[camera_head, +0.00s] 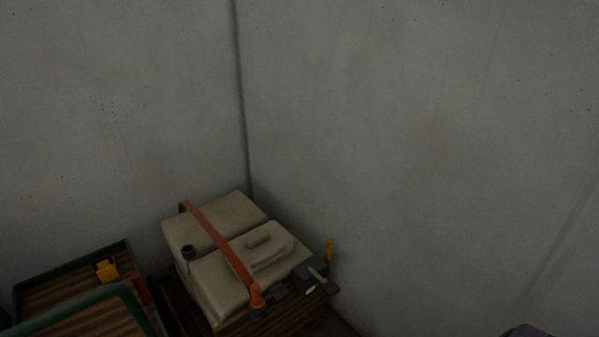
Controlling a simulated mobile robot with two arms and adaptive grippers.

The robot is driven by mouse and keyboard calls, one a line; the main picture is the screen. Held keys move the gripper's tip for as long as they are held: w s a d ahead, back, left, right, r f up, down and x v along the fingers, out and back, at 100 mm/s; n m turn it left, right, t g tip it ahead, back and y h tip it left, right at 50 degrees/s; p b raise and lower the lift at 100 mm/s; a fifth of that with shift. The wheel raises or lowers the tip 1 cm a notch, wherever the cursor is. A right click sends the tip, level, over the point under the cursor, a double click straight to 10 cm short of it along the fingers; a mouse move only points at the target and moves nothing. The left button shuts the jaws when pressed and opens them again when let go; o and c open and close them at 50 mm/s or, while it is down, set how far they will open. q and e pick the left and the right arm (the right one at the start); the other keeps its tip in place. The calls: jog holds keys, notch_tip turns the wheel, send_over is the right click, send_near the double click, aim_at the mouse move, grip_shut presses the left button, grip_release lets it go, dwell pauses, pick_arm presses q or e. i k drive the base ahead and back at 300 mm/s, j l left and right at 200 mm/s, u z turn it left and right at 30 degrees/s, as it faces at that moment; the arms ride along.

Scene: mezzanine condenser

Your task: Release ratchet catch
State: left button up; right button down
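A dark ratchet (308,281) sits at the near right corner of the strapped load, with a light metal bar across it. An orange strap (219,236) arches over the beige, sack-like load (207,217) and ends in an orange fitting on a dark base (259,303). Neither of my grippers can be made out in the view.
The load rests on a wooden base (262,322) in a corner between two bare grey walls (430,130). A green-rimmed wooden cart or tray (72,258) with a yellow block (106,269) stands at left. A dark shape shows at the bottom right edge.

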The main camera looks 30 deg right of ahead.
aim_at(329, 242)
jog(key=i+l+z, duration=0.1)
jog(key=z, duration=0.35)
jog(key=i+z, duration=0.1)
jog(key=z, duration=0.35)
jog(key=i+l+z, duration=0.1)
jog(key=z, duration=0.35)
